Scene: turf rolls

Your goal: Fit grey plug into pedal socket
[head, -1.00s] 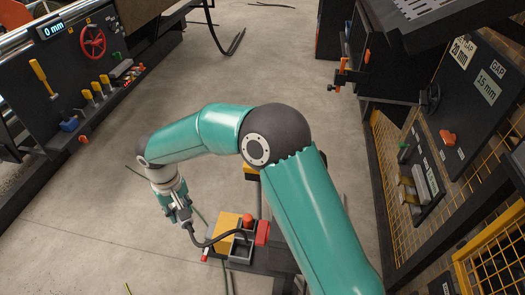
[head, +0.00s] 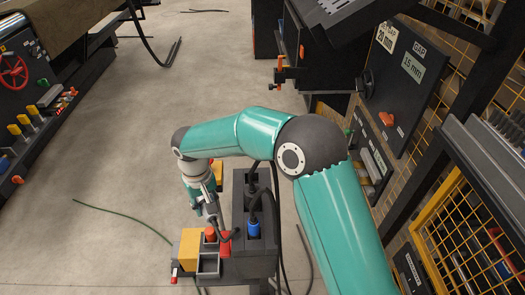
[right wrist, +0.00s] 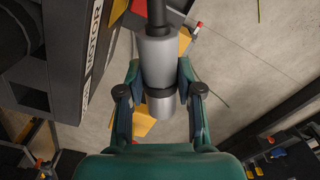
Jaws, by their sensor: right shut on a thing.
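In the right wrist view my right gripper (right wrist: 158,100) is shut around the grey plug (right wrist: 158,65), a smooth grey cylinder with a black cable end at the top of the picture. The pedal socket cannot be identified in either view. My left gripper is not in view.
A blue plug (head: 253,228) with a black cable sits at the dark box. Below my gripper stand a yellow block (head: 190,248), a red-orange part (head: 210,233) and a grey open tray (head: 208,265). Open concrete floor (head: 120,170) lies left; panels and yellow mesh (head: 445,240) stand right.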

